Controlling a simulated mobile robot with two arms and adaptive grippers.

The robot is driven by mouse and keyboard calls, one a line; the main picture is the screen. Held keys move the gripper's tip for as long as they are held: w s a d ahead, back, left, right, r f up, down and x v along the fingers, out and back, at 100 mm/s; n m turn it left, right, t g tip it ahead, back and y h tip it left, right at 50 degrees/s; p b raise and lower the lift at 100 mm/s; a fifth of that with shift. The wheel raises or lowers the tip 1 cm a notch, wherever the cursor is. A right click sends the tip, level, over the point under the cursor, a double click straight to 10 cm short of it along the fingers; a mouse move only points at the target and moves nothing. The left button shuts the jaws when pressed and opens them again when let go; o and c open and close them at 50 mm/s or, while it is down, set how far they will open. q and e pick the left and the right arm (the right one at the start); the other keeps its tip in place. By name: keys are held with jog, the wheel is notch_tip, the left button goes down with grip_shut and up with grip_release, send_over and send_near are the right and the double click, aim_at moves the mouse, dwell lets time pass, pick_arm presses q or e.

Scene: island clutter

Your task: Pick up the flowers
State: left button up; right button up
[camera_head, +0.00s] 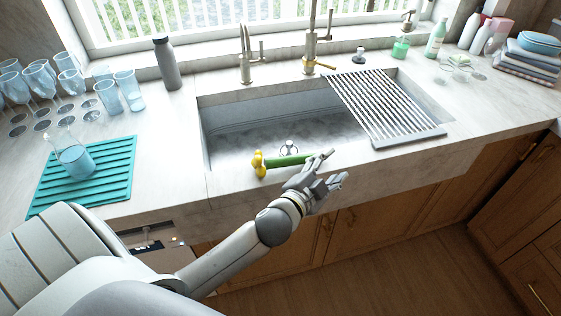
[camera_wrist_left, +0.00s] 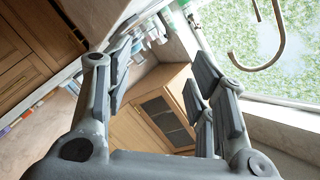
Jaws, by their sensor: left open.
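The flowers (camera_head: 287,160), with yellow heads and a thick green stem, lie at the front edge of the sink (camera_head: 225,167) in the head view. The heads point left and the stem end points right. My left gripper (camera_head: 331,167) is just right of the stem end, close to it; I cannot tell whether they touch. In the left wrist view my left gripper (camera_wrist_left: 160,75) has its fingers wide apart with nothing between them. The flowers do not show in that view. My right gripper is in neither view.
A teal drying mat (camera_head: 110,175) with a glass jug stands left of the sink, with several glasses behind it. A grey bottle (camera_head: 166,65) stands at the back. A slatted rack (camera_head: 385,105) covers the sink's right part. Faucets (camera_head: 311,45) rise behind the sink.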

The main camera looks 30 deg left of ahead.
pick_arm(q)
jog(key=d+r+m+g+h, duration=0.5)
jog(key=d+r+m+h, duration=1.1)
jog(key=m, duration=0.7)
jog(key=m+g+y, duration=1.1)
jog(key=m+y, duration=0.1)
jog(key=y, duration=0.5)
send_over(279, 159)
notch_tip(279, 159, down, 9)
jog(key=shift+d+f, duration=0.1)
jog(key=shift+d, duration=0.05)
jog(key=shift+s+a+f+n, duration=0.15)
jog(key=shift+a+f+n, duration=0.05)
jog(key=shift+a+n, duration=0.1)
notch_tip(279, 159, down, 5)
jog(key=shift+r+p, duration=0.15)
jog(key=shift+p, duration=0.6)
jog(key=shift+f+p, duration=0.45)
jog(key=shift+f, duration=0.1)
jog(key=f+p, duration=0.1)
jog(key=f, duration=0.2)
jog(key=shift+w+d+f+p, duration=0.1)
jog(key=shift+w+f+p, duration=0.1)
jog(key=shift+f+p, duration=0.15)
jog(key=shift+f, duration=0.4)
